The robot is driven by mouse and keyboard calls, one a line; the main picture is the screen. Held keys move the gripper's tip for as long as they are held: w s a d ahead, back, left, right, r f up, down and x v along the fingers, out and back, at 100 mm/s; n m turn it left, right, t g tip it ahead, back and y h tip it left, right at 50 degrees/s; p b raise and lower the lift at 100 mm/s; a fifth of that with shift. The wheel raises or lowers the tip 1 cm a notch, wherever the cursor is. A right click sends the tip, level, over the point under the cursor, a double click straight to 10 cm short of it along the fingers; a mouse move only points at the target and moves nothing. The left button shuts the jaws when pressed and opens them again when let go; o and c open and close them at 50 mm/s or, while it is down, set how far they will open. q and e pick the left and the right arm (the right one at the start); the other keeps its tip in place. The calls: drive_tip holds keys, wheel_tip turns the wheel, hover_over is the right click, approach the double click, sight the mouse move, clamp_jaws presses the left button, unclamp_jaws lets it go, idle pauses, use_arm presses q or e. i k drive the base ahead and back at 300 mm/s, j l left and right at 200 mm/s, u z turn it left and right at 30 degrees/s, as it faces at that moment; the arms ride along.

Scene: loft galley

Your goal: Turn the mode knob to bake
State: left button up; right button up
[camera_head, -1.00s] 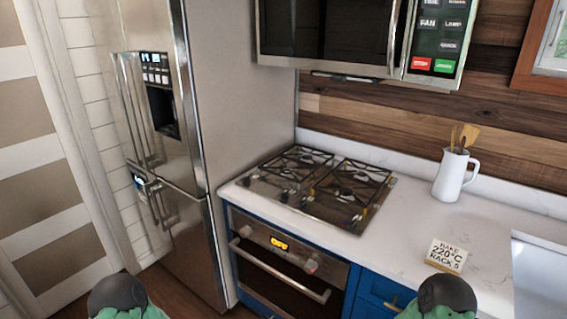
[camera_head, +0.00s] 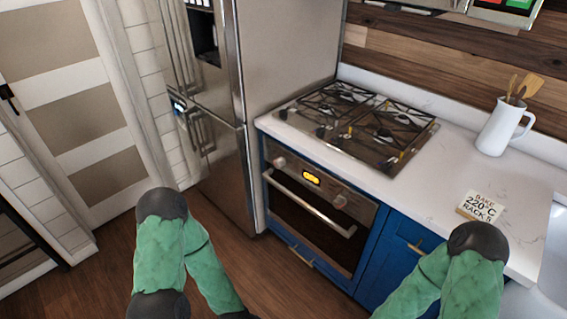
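The oven (camera_head: 305,228) is built into the blue cabinets below the cooktop, with its door shut. Its steel control panel has a left knob (camera_head: 280,162), a lit yellow display (camera_head: 312,177) and a right knob (camera_head: 340,201). The knob markings and the display text are too small to read, so I cannot tell which knob is the mode knob. A card (camera_head: 481,207) on the counter reads "BAKE 220°C RACK 5". My two green arms rise at the bottom, apart from the oven. Neither gripper shows.
A gas cooktop (camera_head: 360,125) sits in the white counter (camera_head: 440,165). A white jug (camera_head: 500,130) with wooden utensils stands at the back right. The steel fridge (camera_head: 285,50) stands left of the oven. Wooden floor (camera_head: 225,225) in front of the oven is clear.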

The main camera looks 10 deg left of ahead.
sight(280, 162)
drive_tip(key=i+j, duration=0.15)
drive_tip(key=j, duration=0.15)
drive_tip(key=i+j, duration=0.2)
drive_tip(key=j, duration=0.15)
drive_tip(key=i+j, duration=0.15)
drive_tip(key=j, duration=0.15)
drive_tip(key=i+j, duration=0.2)
drive_tip(key=j, duration=0.15)
drive_tip(key=i+j+z, duration=0.1)
drive_tip(key=j, duration=0.2)
